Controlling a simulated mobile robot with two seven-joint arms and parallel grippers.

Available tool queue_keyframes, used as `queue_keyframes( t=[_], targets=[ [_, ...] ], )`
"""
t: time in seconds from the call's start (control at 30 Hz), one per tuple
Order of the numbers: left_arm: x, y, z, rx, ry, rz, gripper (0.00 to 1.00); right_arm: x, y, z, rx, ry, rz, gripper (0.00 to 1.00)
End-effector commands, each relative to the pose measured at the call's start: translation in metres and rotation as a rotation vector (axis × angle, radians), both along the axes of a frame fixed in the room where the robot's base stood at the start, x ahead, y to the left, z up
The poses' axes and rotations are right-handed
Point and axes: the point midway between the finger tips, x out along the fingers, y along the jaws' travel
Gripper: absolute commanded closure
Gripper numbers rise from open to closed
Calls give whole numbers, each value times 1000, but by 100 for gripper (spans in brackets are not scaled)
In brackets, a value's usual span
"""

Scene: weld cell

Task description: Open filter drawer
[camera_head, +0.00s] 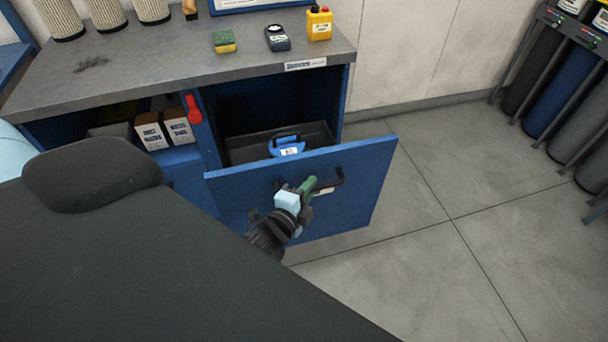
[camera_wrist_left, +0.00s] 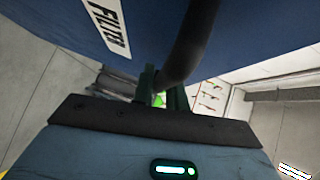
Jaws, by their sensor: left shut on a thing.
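The filter drawer (camera_head: 362,193) has a blue front and stands pulled out of the grey-topped bench, with its inside showing. A blue item with a white label (camera_head: 287,146) lies in it. A dark bar handle (camera_head: 336,180) runs across the front. My left gripper (camera_head: 308,186) is at the handle, shut on it. In the left wrist view, the fingers (camera_wrist_left: 162,92) close around the dark handle (camera_wrist_left: 190,45), beside a white label reading FILTER (camera_wrist_left: 107,26). My right gripper is not in view.
The bench top (camera_head: 160,62) holds a sponge (camera_head: 224,42), a dark meter (camera_head: 277,38) and a yellow canister (camera_head: 319,24). A red lever (camera_head: 193,109) sits left of the drawer. Gas cylinders (camera_head: 556,100) stand at the far right. The floor (camera_head: 440,260) right of the drawer is clear.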

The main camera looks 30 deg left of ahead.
Motion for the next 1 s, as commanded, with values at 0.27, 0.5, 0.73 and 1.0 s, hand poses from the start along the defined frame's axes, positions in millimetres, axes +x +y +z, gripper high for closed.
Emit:
queue_keyframes(
  t=[0.27,0.5,0.73,1.0],
  targets=[
    [-10,-11,0,1,-1,0,100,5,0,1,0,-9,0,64],
    [-10,-12,1,1,-1,0,100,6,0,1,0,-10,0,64],
    [-10,-11,0,1,-1,0,70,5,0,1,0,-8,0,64],
    [-10,-11,0,1,-1,0,64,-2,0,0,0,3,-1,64]
  ],
)
